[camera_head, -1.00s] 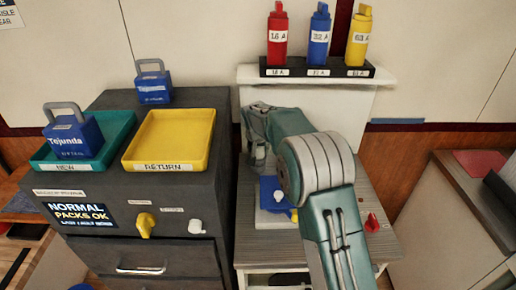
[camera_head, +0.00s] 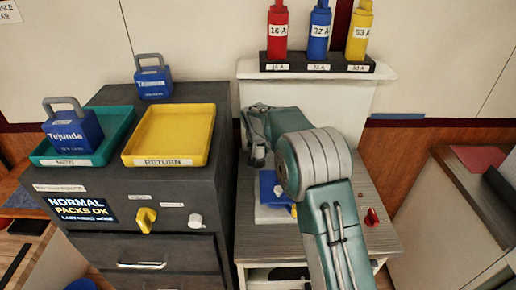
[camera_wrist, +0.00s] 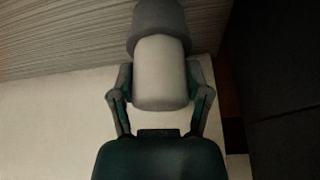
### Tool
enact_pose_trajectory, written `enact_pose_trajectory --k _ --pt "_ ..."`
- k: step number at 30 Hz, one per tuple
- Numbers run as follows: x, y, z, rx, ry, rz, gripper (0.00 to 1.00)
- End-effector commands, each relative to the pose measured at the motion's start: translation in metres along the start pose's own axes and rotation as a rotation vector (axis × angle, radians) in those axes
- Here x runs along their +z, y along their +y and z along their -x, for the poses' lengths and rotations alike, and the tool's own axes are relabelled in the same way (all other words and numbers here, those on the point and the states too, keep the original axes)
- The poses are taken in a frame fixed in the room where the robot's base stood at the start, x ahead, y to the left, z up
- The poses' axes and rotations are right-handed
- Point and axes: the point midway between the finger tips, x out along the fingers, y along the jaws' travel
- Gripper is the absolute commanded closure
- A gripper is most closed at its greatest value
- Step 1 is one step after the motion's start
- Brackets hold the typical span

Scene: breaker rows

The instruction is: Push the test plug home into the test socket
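My gripper (camera_wrist: 160,90) has a finger on each side of a pale, rounded cylinder (camera_wrist: 160,75) with a darker grey far end. The fingers appear to press on it. It may be the test plug, but no label on it shows. In the head view my gripper (camera_head: 257,153) is at the back left of the small table, near the dark cabinet's side, partly behind my arm. A white knob-like piece (camera_head: 195,221) sticks out of the cabinet front beside a yellow knob (camera_head: 145,219). The small labels there are unreadable. I cannot pick out the test socket for certain.
The dark cabinet (camera_head: 225,200) bears a teal tray (camera_head: 120,135) and a yellow tray (camera_head: 128,157). On the table, a blue device (camera_head: 268,187) is partly behind my arm, and a red knob (camera_head: 371,217) is at right. Red, blue and yellow pieces stand on a back shelf.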

Motion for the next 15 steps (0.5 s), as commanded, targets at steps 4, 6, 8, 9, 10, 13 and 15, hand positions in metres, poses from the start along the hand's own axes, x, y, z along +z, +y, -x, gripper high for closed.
enact_pose_trajectory --k 4,6,8,9,10,13,15 --pt "-0.0004 -0.0001 0.0005 0.000 0.001 0.000 0.00" --pt "-0.0003 -0.0001 0.0004 0.000 0.001 0.000 0.00" --pt "-0.0003 -0.0001 0.0004 0.000 0.000 0.000 0.00" --pt "-0.0003 -0.0001 0.0003 0.000 0.000 0.000 0.00" --pt "-0.0003 -0.0001 0.0003 0.000 0.000 0.000 0.00" --pt "0.0001 0.0000 -0.0001 0.000 -0.001 0.000 0.00" --pt "-0.0001 -0.0001 0.0009 0.000 0.000 0.000 0.00"
